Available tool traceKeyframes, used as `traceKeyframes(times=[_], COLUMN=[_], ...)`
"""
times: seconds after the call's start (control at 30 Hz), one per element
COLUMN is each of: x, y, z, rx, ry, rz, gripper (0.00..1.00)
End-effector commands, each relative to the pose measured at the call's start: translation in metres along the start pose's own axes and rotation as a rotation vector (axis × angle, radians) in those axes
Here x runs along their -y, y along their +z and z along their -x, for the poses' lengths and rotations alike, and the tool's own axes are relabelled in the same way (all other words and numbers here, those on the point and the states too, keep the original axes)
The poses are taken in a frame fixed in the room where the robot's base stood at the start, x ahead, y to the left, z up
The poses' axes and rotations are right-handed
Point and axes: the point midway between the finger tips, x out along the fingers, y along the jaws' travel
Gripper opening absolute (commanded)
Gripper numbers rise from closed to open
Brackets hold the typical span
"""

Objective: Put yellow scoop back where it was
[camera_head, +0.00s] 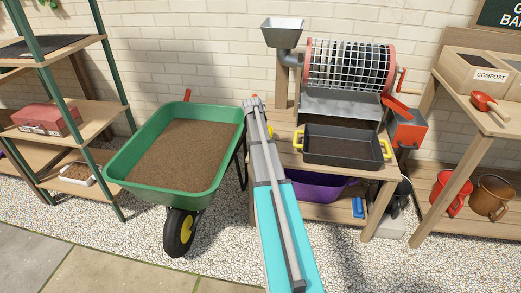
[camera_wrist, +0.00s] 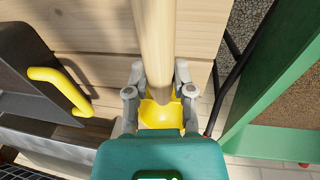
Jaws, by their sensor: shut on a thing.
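In the wrist view my gripper (camera_wrist: 160,72) is shut on the yellow scoop (camera_wrist: 160,116). Part of the scoop's bright yellow surface shows between the fingers. A pale, rounded wooden bar (camera_wrist: 153,35) runs down the picture and covers part of the scoop; I cannot tell whether it is joined to it. The wooden bench top (camera_wrist: 80,70) lies beyond. In the head view my arm reaches to the bench's left end, its tip (camera_head: 253,102) beside the wheelbarrow.
The green wheelbarrow (camera_head: 224,143) with soil stands left of my arm. A dark tray (camera_head: 345,160) with yellow handles sits on the bench before the drum sieve (camera_head: 348,66). A red scoop (camera_head: 485,103) lies on the right-hand bench. A purple tub (camera_head: 318,188) is below.

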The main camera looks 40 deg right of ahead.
Motion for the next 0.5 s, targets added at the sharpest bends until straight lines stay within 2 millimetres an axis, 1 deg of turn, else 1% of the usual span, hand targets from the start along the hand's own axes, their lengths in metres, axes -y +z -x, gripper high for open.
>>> traceKeyframes(times=[0.03, 0.17, 0.5], x=[0.0013, 0.0024, 0.0023], y=[0.0009, 0.0015, 0.0015], z=[-0.0084, -0.0152, -0.0162], rx=[0.000, 0.000, 0.000], ry=[0.000, 0.000, 0.000], rz=[0.000, 0.000, -0.001], gripper=[0.00, 0.00, 0.00])
